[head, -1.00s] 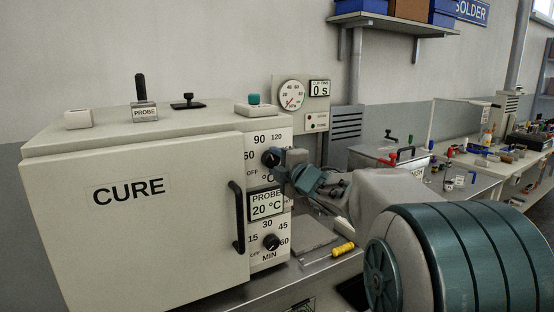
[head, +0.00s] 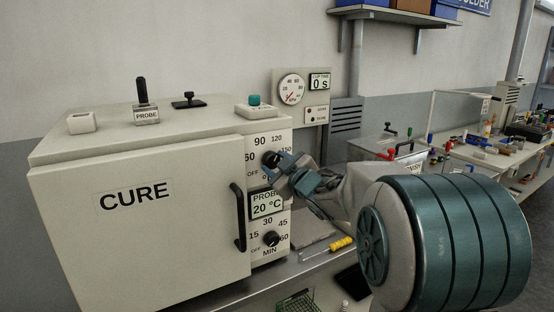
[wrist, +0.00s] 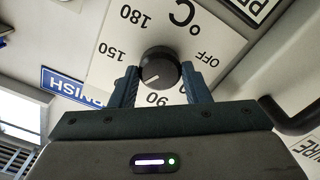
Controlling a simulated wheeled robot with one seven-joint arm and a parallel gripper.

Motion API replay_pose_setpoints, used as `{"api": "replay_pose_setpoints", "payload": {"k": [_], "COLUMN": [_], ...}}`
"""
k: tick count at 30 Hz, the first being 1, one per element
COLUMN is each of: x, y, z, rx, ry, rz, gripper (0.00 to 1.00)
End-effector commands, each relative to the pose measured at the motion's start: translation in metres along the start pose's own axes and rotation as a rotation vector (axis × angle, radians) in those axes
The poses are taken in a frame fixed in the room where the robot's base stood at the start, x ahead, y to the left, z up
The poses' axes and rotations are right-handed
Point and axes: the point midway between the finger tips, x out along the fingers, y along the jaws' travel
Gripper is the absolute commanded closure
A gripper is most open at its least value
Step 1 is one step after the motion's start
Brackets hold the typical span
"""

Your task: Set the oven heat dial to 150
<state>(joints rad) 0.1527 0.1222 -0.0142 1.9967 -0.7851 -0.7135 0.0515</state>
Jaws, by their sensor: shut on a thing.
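The black round heat dial (head: 270,158) sits on the oven's front panel, above the PROBE display reading 20 °C. In the wrist view the dial (wrist: 160,70) is between my gripper's two blue-grey fingers (wrist: 155,82), which are shut on its sides. The scale around it shows OFF, 90, 150 (wrist: 115,52) and 180, upside down. The dial's white pointer line aims to the lower left, between the 90 and 150 marks; the 120 mark is hidden by a finger there. In the head view my gripper (head: 280,166) covers part of the dial and scale.
The white oven (head: 140,215) has a closed CURE door with a black vertical handle (head: 238,217). Below the display is a black minutes dial (head: 271,239). A yellow-handled tool (head: 341,244) lies on the bench at right. A wall gauge (head: 291,91) hangs above.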

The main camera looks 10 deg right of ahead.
Motion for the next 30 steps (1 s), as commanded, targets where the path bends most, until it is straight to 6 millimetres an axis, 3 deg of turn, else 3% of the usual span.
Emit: {"api": "replay_pose_setpoints", "payload": {"k": [18,30], "x": [-0.0004,-0.0003], "y": [0.0012,-0.0003], "z": [0.0001,0.0011], "rx": [0.556,0.752], "ry": [-0.005,-0.004], "rz": [0.001,0.001], "gripper": [0.80,0.80]}}
